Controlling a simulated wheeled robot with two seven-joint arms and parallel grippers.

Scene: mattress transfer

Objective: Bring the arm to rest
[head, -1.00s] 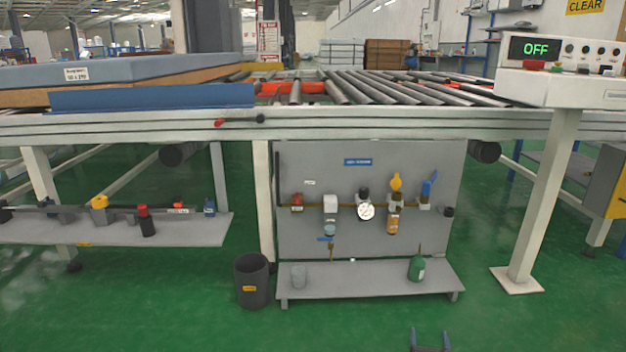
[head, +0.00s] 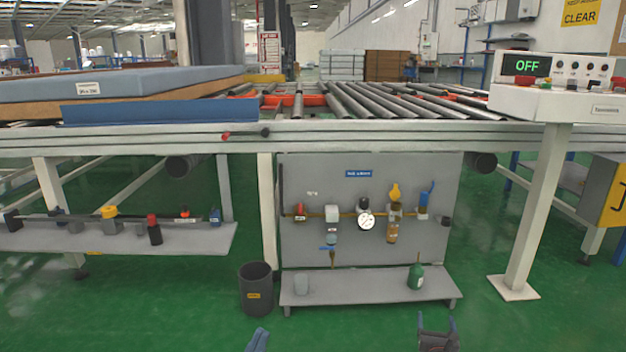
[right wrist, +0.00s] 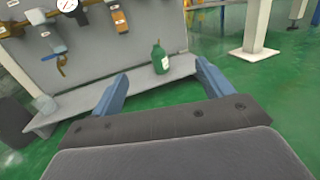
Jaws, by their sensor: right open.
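My right gripper (head: 437,322) shows at the bottom edge of the head view, right of centre, in front of the low shelf. In the right wrist view its two blue fingers (right wrist: 160,92) stand wide apart with nothing between them. Beyond them a green bottle (right wrist: 159,58) stands on the shelf. My left gripper (head: 258,341) is only a blue tip at the bottom edge of the head view, below the bin. Its jaws cannot be made out.
The roller conveyor (head: 380,129) spans the view, with a mattress (head: 150,82) at left. Below it are a valve panel (head: 330,180), a low shelf (head: 350,293) and a dark bin (head: 257,290). A control box (head: 545,100) on a post reads OFF. Green floor lies open in front.

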